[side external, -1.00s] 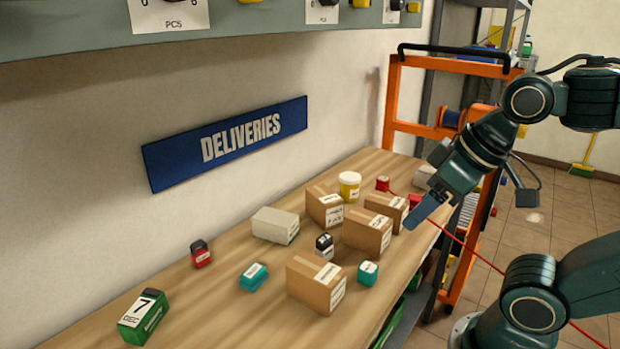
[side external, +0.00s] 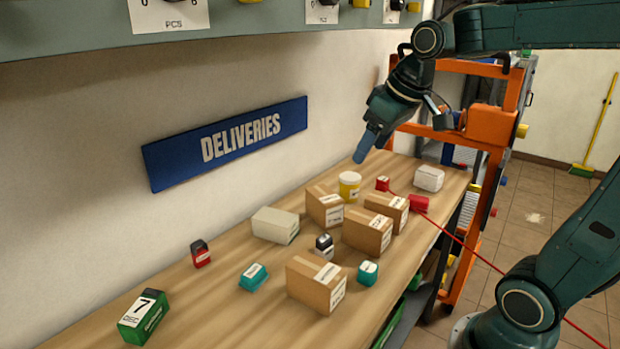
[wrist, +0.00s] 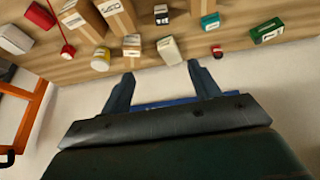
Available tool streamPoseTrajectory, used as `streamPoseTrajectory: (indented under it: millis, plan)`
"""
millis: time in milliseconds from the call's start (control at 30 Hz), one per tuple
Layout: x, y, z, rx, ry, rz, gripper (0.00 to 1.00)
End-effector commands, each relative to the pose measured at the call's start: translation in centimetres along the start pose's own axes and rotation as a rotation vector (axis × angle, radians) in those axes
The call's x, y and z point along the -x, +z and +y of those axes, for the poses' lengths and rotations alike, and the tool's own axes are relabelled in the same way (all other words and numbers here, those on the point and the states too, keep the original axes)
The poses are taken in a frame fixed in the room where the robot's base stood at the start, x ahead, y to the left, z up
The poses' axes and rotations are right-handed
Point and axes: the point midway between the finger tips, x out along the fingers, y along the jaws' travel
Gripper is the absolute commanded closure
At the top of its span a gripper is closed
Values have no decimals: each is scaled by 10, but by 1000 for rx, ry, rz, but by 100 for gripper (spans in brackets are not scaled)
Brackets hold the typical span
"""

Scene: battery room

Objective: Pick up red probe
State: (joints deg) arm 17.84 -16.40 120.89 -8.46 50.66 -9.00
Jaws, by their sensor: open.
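A small red block with a thin red cable, which looks like the red probe (side external: 382,183), lies on the wooden bench just right of a yellow-and-white jar (side external: 349,186). In the wrist view the red probe (wrist: 68,50) is at the upper left, its cable running up. A second red block (side external: 418,203) lies farther right, near the cable. My gripper (side external: 361,158) is above the back of the bench near the wall, apart from the probe. In the wrist view its two fingers (wrist: 160,71) are spread and empty, to the right of the probe.
Several cardboard boxes (side external: 367,232) stand close in front of the jar and probe. A pale box (side external: 429,178) is at the far end of the bench. An orange frame (side external: 489,128) stands beyond. Small teal, red and green items lie toward the near left.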

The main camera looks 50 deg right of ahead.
Motion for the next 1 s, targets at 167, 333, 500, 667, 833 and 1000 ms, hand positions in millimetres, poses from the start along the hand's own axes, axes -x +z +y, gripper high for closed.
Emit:
streamPoseTrajectory:
  millis: [167,333,500,667,833,1000]
  plan:
    - [-19,-33,39,-10,5,-17,38]
    - [-40,-57,81,-18,8,-29,38]
    - [-63,-74,128,-25,9,-38,38]
    - [-87,-81,175,-32,8,-45,38]
    - [-114,-80,228,-42,6,-50,38]
    - [-143,-69,283,-52,3,-52,38]
